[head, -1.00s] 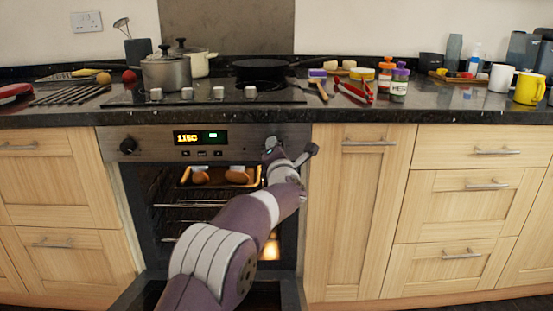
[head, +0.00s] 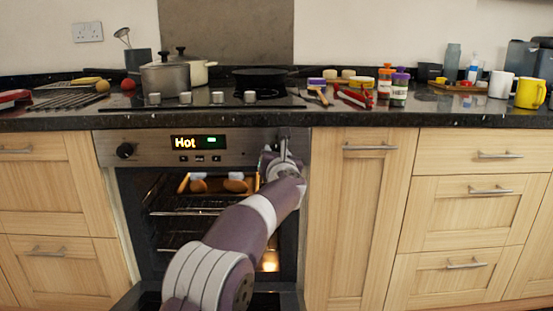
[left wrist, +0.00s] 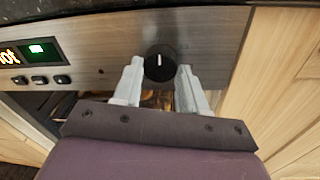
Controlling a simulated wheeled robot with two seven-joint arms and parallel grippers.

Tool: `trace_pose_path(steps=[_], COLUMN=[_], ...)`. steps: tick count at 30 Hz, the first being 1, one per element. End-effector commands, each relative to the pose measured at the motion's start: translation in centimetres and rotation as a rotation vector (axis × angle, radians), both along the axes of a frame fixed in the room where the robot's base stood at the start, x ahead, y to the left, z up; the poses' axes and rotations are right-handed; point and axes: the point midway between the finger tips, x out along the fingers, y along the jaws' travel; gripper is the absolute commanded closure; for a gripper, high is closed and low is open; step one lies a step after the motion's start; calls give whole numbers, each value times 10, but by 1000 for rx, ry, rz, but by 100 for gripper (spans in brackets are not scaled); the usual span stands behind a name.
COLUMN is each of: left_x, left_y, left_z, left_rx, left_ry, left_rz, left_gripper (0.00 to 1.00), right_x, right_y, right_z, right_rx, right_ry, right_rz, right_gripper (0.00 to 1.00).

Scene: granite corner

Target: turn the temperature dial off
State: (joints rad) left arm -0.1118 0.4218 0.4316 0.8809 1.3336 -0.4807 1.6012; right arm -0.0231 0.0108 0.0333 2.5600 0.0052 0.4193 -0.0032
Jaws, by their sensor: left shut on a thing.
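The temperature dial (left wrist: 160,63) is a round black knob with a white pointer mark at the right end of the oven's steel control panel. In the left wrist view its mark points straight up. In the head view the dial is hidden behind my left gripper (head: 277,157). In the left wrist view my left gripper (left wrist: 160,80) has one finger on each side of the dial and is shut on it. The oven display (head: 198,142) reads "Hot" beside a green light. My right gripper is not in view.
Another black knob (head: 124,151) sits at the panel's left end, with small buttons below the display. The oven door (head: 150,298) hangs open below, with a tray of food on a rack inside. Pots (head: 166,77), jars and mugs stand on the black counter above.

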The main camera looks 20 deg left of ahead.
Motion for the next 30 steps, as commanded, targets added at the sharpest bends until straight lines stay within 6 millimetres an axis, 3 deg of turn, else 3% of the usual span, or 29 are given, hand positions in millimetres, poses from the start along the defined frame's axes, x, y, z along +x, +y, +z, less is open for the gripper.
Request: trace_pose_path(steps=[21,22,24,30], left_x=[0,0,0,0], left_y=[0,0,0,0], left_z=[-1,-1,-1,0], left_rx=[-73,-73,-72,-71], left_ry=[-19,-20,-19,-19], left_rz=[1,0,0,0], left_gripper=[89,55,33,33], right_x=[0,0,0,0], right_y=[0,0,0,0], right_z=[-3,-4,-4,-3], right_rx=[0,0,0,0], right_ry=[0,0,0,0], right_rz=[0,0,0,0], right_gripper=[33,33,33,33])
